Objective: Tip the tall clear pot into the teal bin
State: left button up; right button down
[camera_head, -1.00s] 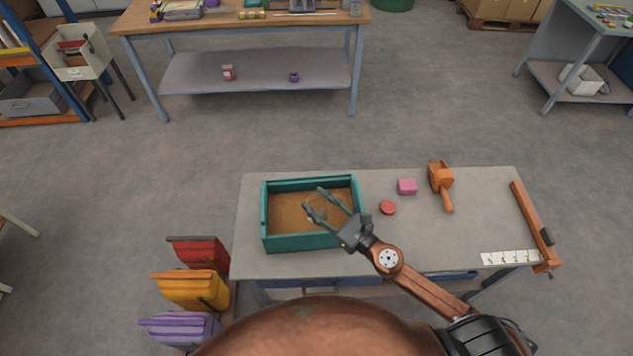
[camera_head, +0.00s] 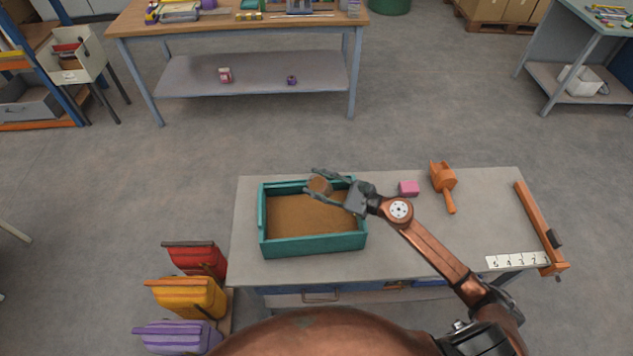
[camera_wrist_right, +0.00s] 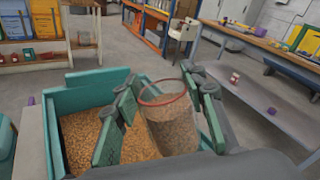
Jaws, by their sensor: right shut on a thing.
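The teal bin (camera_head: 312,244) stands on the left part of the grey table and holds a layer of brown grain; it also shows in the wrist view (camera_wrist_right: 98,75). My right gripper (camera_head: 312,184) is shut on the tall clear pot (camera_head: 320,186), over the bin's back edge. In the wrist view the pot (camera_wrist_right: 172,128) sits between the two fingers (camera_wrist_right: 165,110), with a reddish rim on top and brown grain seen in or through its clear wall. It looks near upright; any slight tilt is hard to tell. My left gripper is not in view.
On the grey table (camera_head: 400,255), a pink block (camera_head: 408,188), an orange scoop (camera_head: 443,185) and an orange bar (camera_head: 540,230) lie right of the bin. Red, yellow and purple bins (camera_head: 188,296) stand at the left. A workbench (camera_head: 250,75) is farther back.

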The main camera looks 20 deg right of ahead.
jog(key=n+p, duration=0.1)
jog(key=n+h+p, duration=0.1)
jog(key=n, duration=0.1)
jog(key=shift+a+f+n, duration=0.1)
jog(key=shift+f+n, duration=0.2)
jog(key=shift+s+a+f+n+h+p, duration=0.1)
jog(key=shift+s+f+n+h+p, duration=0.05)
jog(key=shift+f+n+h+p, duration=0.65)
jog(key=shift+s+a+f+n+p, duration=0.1)
jog(key=shift+a+f+n+p, duration=0.1)
jog(key=shift+f+n+p, duration=0.65)
jog(key=shift+a+f+n+t+h, duration=0.15)
jog(key=shift+f+n+t+h, duration=0.15)
jog(key=shift+f+n+h, duration=0.55)
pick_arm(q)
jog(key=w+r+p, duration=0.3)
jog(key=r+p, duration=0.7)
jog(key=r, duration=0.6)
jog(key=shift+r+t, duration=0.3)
pick_arm(e)
jog(key=shift+s+a+f+n+t+h, duration=0.1)
jog(key=shift+s+a+n+t+h, duration=0.2)
jog(key=shift+n, duration=0.95)
jog(key=shift+s+a+f+n+t+h, duration=0.1)
jog(key=shift+a+n+t+h, duration=0.3)
jog(key=shift+n, duration=0.9)
jog(key=shift+s+a+f+n+t+h, duration=0.1)
jog(key=shift+s+a+n+t+h, duration=0.2)
jog(key=shift+n, duration=0.95)
jog(key=shift+w, duration=0.15)
